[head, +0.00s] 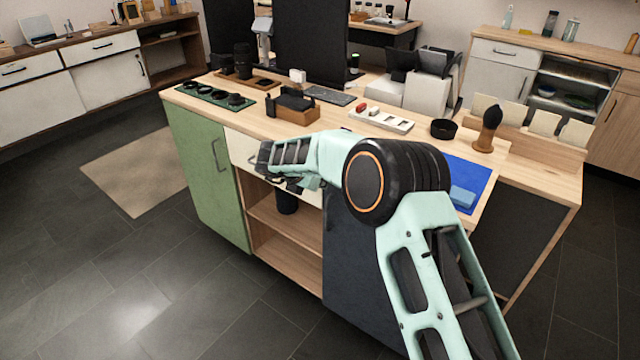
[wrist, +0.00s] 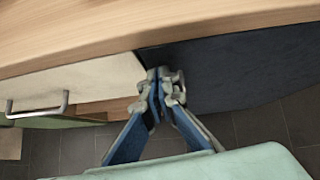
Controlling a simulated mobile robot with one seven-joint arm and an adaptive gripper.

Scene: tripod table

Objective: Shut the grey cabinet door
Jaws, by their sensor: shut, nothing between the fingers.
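The dark grey door (head: 352,255) is at the right part of the island's front, partly hidden by my arm. It also shows in the wrist view as a dark panel (wrist: 240,72) under the worktop edge. It looks close to in line with the front; I cannot tell if a small gap stays. Its handle is not visible. My gripper (head: 268,160) is shut and empty in front of the cream drawer. In the wrist view its fingertips (wrist: 162,78) overlap the border between drawer and dark panel; contact cannot be told.
A green door (head: 205,165) with a handle is at the island's left. The cream drawer (wrist: 80,88) has a metal handle; open shelves (head: 285,225) lie below it. The worktop (head: 335,128) carries a tray, boxes and a blue mat. Dark tiled floor (head: 130,290) is free at front left.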

